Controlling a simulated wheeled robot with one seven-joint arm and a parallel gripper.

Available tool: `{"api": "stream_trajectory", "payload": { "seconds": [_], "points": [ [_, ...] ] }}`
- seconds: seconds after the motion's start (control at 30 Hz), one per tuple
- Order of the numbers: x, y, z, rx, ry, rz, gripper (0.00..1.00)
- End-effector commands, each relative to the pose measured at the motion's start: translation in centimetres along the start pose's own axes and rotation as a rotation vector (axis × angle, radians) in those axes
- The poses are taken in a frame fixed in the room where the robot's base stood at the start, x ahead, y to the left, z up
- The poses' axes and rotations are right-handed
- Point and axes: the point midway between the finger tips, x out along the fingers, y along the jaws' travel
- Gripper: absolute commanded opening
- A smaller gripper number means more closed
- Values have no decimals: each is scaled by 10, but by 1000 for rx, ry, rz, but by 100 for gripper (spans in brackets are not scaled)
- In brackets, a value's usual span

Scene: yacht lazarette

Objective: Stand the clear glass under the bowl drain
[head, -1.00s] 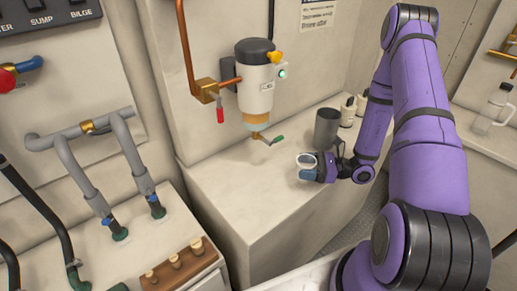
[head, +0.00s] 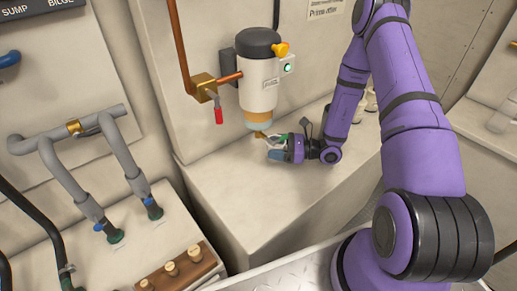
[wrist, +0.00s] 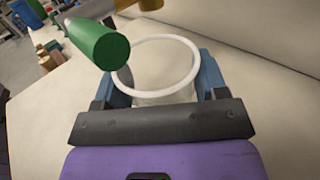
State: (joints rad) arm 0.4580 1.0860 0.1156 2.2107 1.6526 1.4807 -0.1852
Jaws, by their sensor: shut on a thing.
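My gripper (head: 276,148) is shut on the clear glass (wrist: 160,72), which is upright between the blue fingertips with its pale rim up in the wrist view. In the head view the glass is small and partly hidden by the gripper. The filter (head: 258,78) is on the wall, with an amber bowl (head: 258,119) at its bottom and a brass drain (head: 262,134) below. The gripper is beside and slightly right of the drain. The green drain handle (wrist: 100,52) reaches over the left edge of the glass rim in the wrist view; I cannot tell if they touch.
The pale counter (head: 235,185) is clear in front and to the left. A copper pipe and a red-handled valve (head: 218,115) are left of the filter. Pale containers (head: 371,100) stand behind my arm. Grey pipes (head: 100,135) are at the far left.

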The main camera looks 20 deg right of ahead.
Motion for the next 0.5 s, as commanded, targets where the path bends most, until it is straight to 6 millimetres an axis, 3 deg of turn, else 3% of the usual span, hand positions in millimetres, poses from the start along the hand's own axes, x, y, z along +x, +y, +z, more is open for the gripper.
{"api": "stream_trajectory", "payload": {
  "seconds": [0.1, 0.37, 0.5],
  "points": [
    [15, 0, 0, 0, 0, 1, 41],
    [30, 0, 0, 0, 0, 1, 41],
    [53, 1, 0, 0, -1, 3, 41]
  ]
}}
